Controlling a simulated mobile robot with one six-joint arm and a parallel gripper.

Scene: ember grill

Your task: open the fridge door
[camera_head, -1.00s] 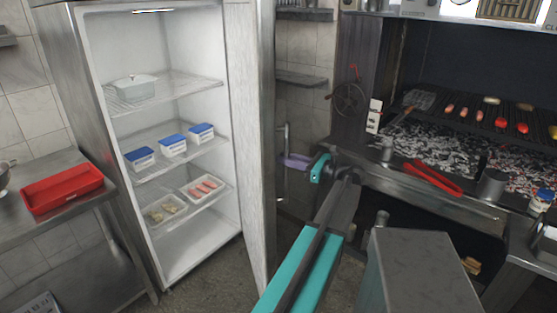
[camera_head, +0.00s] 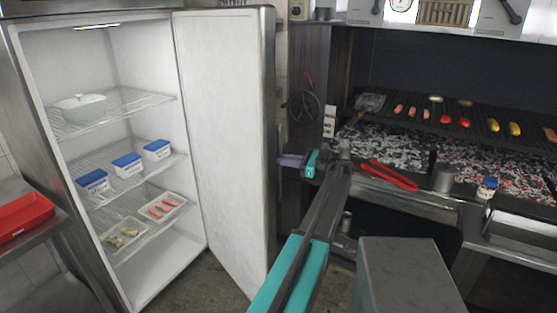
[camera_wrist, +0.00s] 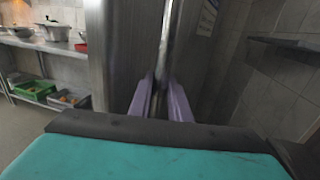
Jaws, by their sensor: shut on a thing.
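The fridge (camera_head: 25,85) stands at the left in the head view with its door (camera_head: 225,140) swung wide open. The door's white inner face shows, and the lit shelves are in plain view. My gripper (camera_head: 285,160) is beyond the door's outer edge, partly hidden behind it in the head view. In the wrist view my gripper's two purple fingers (camera_wrist: 162,100) are shut on the upright metal door handle (camera_wrist: 168,40), with the steel door front (camera_wrist: 115,60) behind.
Inside the fridge are blue-lidded tubs (camera_head: 127,165), a lidded dish (camera_head: 80,107) and food trays (camera_head: 162,207). A red tray (camera_head: 22,215) is on the left counter. The grill (camera_head: 440,145), with red tongs (camera_head: 388,175) in front, fills the right.

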